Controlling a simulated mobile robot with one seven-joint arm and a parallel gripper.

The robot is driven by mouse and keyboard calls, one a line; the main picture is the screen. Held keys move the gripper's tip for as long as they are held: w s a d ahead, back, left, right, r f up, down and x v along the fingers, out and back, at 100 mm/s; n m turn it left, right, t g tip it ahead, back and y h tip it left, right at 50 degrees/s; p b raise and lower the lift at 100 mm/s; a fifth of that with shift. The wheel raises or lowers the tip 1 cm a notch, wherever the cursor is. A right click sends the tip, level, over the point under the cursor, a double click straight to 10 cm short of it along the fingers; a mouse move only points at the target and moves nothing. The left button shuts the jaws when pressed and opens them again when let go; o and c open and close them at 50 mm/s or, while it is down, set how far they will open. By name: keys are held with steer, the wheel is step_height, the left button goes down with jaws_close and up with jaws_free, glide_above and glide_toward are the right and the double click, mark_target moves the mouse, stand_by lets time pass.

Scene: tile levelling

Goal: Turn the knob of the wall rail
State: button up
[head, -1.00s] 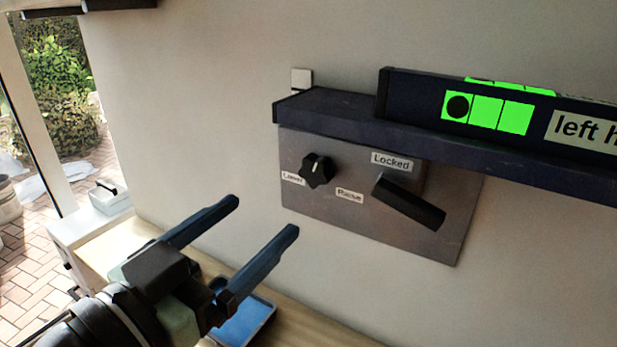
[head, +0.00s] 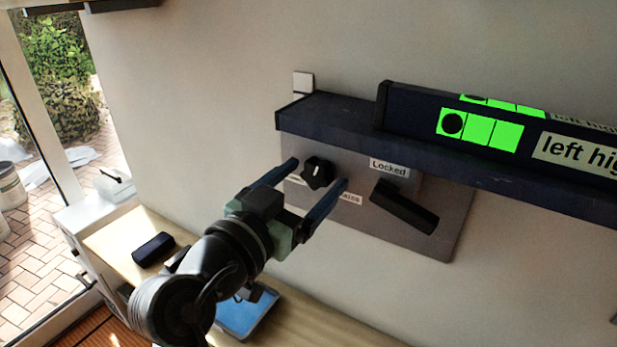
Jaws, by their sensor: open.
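The black knob (head: 317,172) sits on a grey metal plate (head: 440,242) below the dark blue wall rail (head: 330,122). My gripper (head: 320,172) is open, its two blue fingers pointing at the plate. In the picture one fingertip lies to the left of the knob and the other to its right. I cannot tell whether either finger touches it. The fingers partly cover the labels beside the knob. A black lever (head: 404,206) sits to the right, under a label reading "Locked" (head: 388,168). A level (head: 400,108) with green windows rests on the rail and reads "left hig", cut off.
A wooden bench (head: 310,318) runs along the wall below, with a blue-topped tray (head: 243,318) and a dark block (head: 153,249) on it. A white box (head: 113,184) stands at the left by the glass door. The wall left of the plate is clear.

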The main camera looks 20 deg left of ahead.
jaws_close()
steer(key=shift+n, duration=0.3)
steer(key=n+p, duration=0.1)
steer(key=n, duration=0.2)
steer(key=shift+r+n, duration=0.1)
steer(key=shift+n, duration=0.3)
steer(key=shift+n+p, duration=0.6)
steer(key=shift+n, duration=1.4)
jaws_free()
